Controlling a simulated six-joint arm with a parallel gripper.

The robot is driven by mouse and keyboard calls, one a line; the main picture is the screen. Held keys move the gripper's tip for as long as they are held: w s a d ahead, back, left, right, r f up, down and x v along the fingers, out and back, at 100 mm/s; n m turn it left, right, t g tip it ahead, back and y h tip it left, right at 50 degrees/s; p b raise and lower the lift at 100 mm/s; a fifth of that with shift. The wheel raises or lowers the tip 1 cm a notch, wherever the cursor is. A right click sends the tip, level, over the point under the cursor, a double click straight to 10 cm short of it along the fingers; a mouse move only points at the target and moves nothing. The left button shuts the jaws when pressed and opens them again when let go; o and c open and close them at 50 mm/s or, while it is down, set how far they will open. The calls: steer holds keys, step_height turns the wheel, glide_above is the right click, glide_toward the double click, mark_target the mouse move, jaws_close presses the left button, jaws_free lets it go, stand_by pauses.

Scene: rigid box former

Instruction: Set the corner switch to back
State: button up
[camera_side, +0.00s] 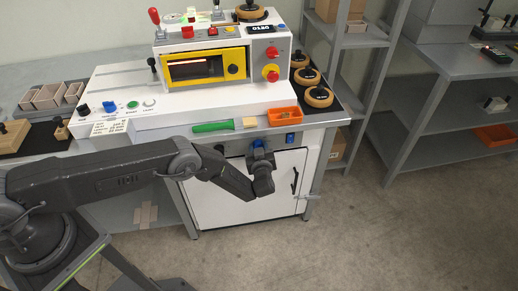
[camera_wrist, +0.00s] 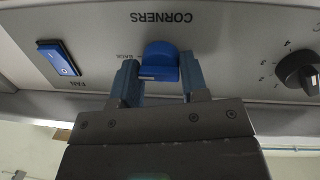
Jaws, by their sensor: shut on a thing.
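The corner switch (camera_wrist: 161,58) is a blue knob on the grey front panel, under the upside-down word CORNERS in the wrist view. The word BACK (camera_wrist: 124,57) stands just left of it there. A small pale mark shows on the knob's near face; I cannot tell from it which setting is selected. My gripper (camera_wrist: 160,80) has one finger on each side of the knob and is shut on it. In the side view my gripper (camera_side: 259,150) is at the machine's front panel, with a bit of blue at its tip; the knob is mostly hidden.
A blue FAN rocker (camera_wrist: 59,62) is left of the knob in the wrist view, and a black dial (camera_wrist: 298,72) is at the right. In the side view an orange tray (camera_side: 284,117) and a green-handled tool (camera_side: 212,127) lie on the ledge above. A white door (camera_side: 225,207) is below.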

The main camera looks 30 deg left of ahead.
steer(key=shift+s+a+f, duration=0.15)
steer(key=shift+f, duration=0.05)
steer(key=o, duration=0.7)
steer(key=shift+c, duration=0.2)
steer(key=shift+o, duration=1.1)
steer(key=shift+r, duration=0.1)
steer(key=v, duration=1.4)
steer(key=shift+r, duration=0.1)
